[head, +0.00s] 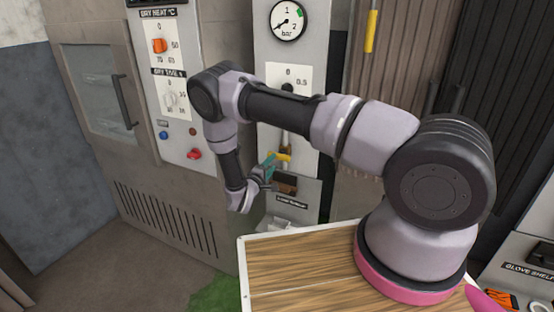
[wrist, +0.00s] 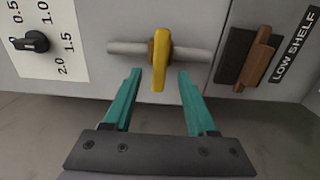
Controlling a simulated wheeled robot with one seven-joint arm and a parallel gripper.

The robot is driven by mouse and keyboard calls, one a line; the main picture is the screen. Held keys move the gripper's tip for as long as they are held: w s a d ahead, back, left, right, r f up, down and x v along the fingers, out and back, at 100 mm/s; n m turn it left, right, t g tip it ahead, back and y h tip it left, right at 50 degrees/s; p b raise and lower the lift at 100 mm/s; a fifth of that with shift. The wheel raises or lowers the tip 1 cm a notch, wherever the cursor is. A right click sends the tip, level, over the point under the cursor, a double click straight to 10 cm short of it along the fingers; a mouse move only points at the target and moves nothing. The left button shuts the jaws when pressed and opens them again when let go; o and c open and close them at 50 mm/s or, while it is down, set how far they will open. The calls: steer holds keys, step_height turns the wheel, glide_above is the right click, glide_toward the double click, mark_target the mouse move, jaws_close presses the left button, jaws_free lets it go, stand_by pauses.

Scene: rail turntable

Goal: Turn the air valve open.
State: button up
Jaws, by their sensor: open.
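The air valve has a yellow lever (wrist: 159,62) on a grey pipe (wrist: 190,52), with a brownish hub where they meet. In the wrist view the lever lies across the pipe, at about a right angle to it. In the head view the yellow lever (head: 281,156) shows just beyond my gripper (head: 268,165), which partly hides the valve. In the wrist view my gripper (wrist: 159,74) is open, its teal fingers one on each side of the lever's free end. I see gaps between the lever and both fingers.
A black pressure knob (wrist: 36,41) sits on a white scale beside the valve. A brown handle (wrist: 258,58) on the low shelf front is on the other side. A gauge (head: 288,21) is above. The wooden top (head: 300,275) below is clear.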

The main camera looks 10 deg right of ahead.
mark_target(278, 158)
steer(key=x, duration=0.5)
steer(key=shift+w+d, duration=0.1)
jaws_close()
